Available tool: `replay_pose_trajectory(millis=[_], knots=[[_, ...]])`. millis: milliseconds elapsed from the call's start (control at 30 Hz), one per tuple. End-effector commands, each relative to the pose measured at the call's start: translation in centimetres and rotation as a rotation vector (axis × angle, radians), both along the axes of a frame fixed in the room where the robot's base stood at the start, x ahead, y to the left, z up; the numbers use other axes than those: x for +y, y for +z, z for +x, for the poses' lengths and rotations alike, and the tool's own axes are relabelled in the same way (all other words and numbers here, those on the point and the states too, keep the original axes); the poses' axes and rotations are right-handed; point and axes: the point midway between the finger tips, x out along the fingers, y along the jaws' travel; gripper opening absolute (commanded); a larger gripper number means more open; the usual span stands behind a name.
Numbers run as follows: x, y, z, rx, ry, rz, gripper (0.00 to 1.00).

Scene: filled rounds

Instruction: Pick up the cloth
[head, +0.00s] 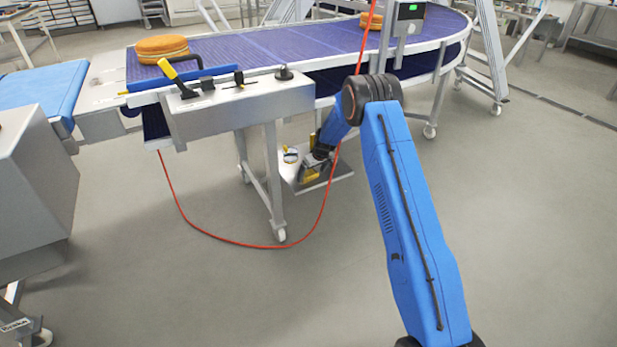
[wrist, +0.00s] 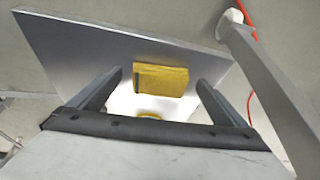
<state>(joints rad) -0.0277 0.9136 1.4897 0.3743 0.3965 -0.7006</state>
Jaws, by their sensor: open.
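The cloth looks like a folded yellow pad with a dark edge on its left side. In the wrist view the cloth (wrist: 161,80) lies on a bare metal shelf (wrist: 75,40), between the two fingertips in the picture. My gripper (wrist: 159,78) is open and empty, with one finger on each side of the cloth. I cannot tell how far the fingertips are above it.
The purple conveyor (head: 290,45) runs above the shelf, with a grey control box (head: 235,105) on its side. A conveyor leg (wrist: 255,70) stands right of the shelf in the wrist view. A red cable (head: 235,241) hangs nearby. A round item (head: 291,155) sits on the shelf.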

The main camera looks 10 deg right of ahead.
Motion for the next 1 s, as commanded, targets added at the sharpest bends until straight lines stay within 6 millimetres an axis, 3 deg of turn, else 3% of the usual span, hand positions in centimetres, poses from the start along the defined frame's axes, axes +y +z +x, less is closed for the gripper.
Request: replay_pose_trajectory(millis=[300,500,1000], knots=[[0.16,-0.77,0.35,-0.001,0.000,0.000,0.97],[0.16,-0.78,0.34,-0.001,0.000,0.000,0.52],[0.25,0.05,0.33,-0.002,-0.001,0.001,0.52]])
